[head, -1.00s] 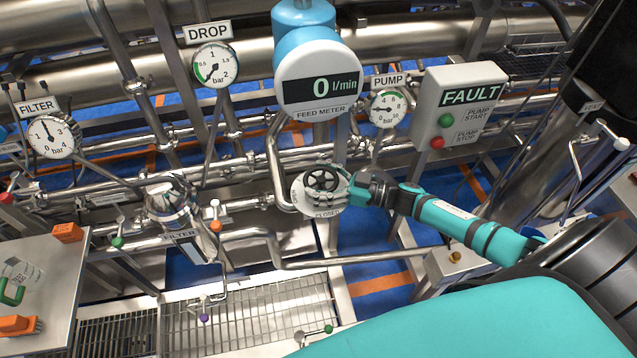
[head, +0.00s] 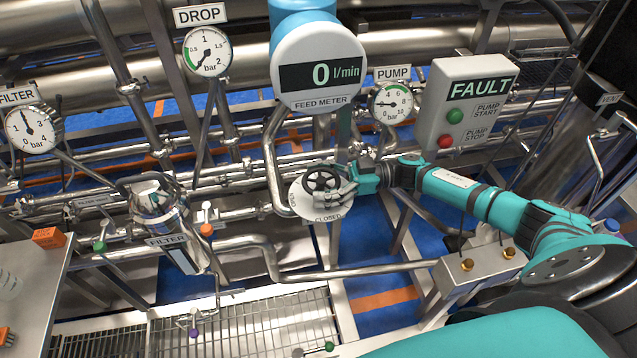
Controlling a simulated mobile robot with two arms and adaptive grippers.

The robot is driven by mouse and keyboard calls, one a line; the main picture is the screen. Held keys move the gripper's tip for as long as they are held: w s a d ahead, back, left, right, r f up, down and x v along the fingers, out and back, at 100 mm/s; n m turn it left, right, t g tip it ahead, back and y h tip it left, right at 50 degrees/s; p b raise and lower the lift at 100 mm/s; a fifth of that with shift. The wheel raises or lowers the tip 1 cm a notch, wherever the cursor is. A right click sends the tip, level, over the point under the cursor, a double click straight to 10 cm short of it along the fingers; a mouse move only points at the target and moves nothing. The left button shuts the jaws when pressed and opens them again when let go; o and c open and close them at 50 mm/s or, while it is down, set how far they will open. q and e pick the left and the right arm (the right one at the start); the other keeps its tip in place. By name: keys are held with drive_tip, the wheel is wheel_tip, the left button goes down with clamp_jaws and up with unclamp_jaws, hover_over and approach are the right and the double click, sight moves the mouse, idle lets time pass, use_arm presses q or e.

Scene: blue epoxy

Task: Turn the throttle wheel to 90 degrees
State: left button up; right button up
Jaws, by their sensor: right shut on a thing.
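The throttle wheel (head: 322,180) is a small black handwheel with spokes, mounted in front of a round pale dial plate (head: 304,202). The plate carries the word CLOSED at its lower edge; other lettering on its left side is too small to read. My right gripper (head: 347,188) reaches in from the right and is shut on the right side of the wheel rim. Its fingers cover that part of the rim. The teal right arm stretches back to the lower right. My left gripper is not in view.
The feed meter (head: 320,72) above the wheel reads 0 l/min. The control box (head: 462,103) at upper right shows FAULT, with a green and a red button. Pipes and a filter housing (head: 158,215) lie to the left. A grey table (head: 28,290) stands at lower left.

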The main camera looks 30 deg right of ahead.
drive_tip(key=o, duration=1.1)
drive_tip(key=shift+a, duration=0.1)
drive_tip(key=v, duration=1.2)
